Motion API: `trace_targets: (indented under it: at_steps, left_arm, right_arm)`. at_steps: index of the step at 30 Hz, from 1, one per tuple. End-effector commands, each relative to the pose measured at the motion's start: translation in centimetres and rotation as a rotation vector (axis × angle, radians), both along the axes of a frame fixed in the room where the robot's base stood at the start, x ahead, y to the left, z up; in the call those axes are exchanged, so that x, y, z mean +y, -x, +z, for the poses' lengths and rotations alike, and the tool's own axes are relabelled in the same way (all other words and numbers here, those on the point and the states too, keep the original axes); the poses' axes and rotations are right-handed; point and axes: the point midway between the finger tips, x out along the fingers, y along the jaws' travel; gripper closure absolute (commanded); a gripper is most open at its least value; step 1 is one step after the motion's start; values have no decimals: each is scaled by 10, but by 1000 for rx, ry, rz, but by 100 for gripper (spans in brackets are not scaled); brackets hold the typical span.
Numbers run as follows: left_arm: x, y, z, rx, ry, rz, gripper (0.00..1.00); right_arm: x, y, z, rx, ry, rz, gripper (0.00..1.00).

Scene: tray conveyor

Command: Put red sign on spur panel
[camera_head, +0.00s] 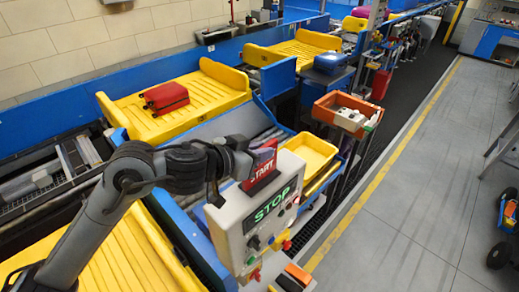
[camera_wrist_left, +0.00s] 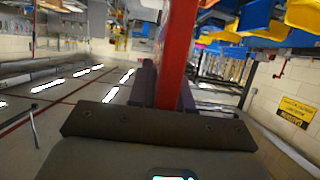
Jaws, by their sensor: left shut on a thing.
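The red sign (camera_head: 265,160) has a red face with the word START in white and stands at the back of the top of the panel in the head view. My left gripper (camera_head: 247,164) is shut on it from the left; the wrist view shows the red sign (camera_wrist_left: 178,55) edge-on between the two fingers (camera_wrist_left: 165,88). The spur panel (camera_head: 232,218) is a light grey box with a lit green STOP display, knobs and buttons. I cannot tell whether the sign touches the panel top. My right gripper is not in view.
A yellow tray (camera_head: 217,88) with a red suitcase (camera_head: 166,98) lies on the conveyor behind. A yellow bin (camera_head: 309,152) sits just right of the panel. An orange bin (camera_head: 347,115) with white items stands farther back. The grey floor at the right is mostly clear.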

Motion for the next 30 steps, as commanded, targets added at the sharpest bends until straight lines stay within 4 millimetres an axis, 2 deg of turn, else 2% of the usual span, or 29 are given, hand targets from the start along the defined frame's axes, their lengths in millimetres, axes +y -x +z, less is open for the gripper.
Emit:
trace_targets:
  at_steps: [8,9,13,24,30]
  left_arm:
    - [0,0,-3,1,1,0,100]
    - [0,0,-3,1,1,0,77]
    - [0,0,-3,1,0,0,57]
    - [0,0,1,-1,-1,0,56]
    - [14,13,8,-1,0,0,56]
  right_arm:
    - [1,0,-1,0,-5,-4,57]
    - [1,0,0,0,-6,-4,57]
    - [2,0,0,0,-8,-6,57]
    - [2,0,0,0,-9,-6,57]
    - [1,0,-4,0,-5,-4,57]
